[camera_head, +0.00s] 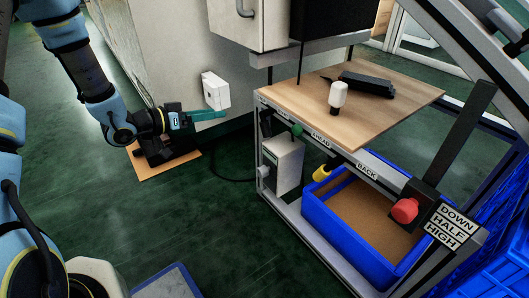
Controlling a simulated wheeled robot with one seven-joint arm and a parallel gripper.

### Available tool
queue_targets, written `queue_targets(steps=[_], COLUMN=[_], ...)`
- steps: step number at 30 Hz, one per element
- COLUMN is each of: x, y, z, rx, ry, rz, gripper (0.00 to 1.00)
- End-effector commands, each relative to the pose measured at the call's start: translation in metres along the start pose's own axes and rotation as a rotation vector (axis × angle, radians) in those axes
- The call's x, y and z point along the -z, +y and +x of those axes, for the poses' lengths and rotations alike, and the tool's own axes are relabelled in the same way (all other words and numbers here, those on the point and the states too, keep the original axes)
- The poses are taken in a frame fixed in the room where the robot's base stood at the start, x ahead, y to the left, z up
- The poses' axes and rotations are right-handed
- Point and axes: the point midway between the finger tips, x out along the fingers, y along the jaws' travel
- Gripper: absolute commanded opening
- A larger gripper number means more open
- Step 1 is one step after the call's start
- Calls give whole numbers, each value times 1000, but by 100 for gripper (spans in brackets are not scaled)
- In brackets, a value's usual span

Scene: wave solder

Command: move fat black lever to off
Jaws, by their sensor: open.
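A thick black bar (464,132) slants up at the right end of the bench, by a plate (452,226) lettered DOWN, HALF, HIGH. A smaller black handle (265,123) sits at the left end of the bench's front rail. I see no OFF label and cannot tell for sure which is the fat black lever. My gripper (212,115), with teal fingers, is at the left, far from the bar and left of the smaller handle. It points right, below a white wall box (215,91). It holds nothing that I can see; its finger gap is hard to make out.
The wooden bench top (400,113) carries a white-topped bottle (338,96) and a black object (367,84). A red knob (405,210) sticks out at the right. A blue bin (345,240) stands below. A dark device (160,149) sits low behind my wrist. Open green floor lies between.

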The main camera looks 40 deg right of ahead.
Motion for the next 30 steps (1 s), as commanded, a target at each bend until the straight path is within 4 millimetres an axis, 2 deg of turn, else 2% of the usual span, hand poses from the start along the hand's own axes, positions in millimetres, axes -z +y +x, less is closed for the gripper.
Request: queue_targets(steps=[1, 3, 7, 14, 24, 30], x=[-30, -44, -58, -60, -53, -48], y=[4, 17, 33, 44, 62, 69], z=[14, 22, 29, 41, 98, 123], rx=[-69, -152, -256, -307, -306, -303], ry=[26, 61, 103, 124, 124, 124], rz=[-18, -36, -67, -81, -78, -79], gripper=[64, 64, 64, 64, 64, 64])
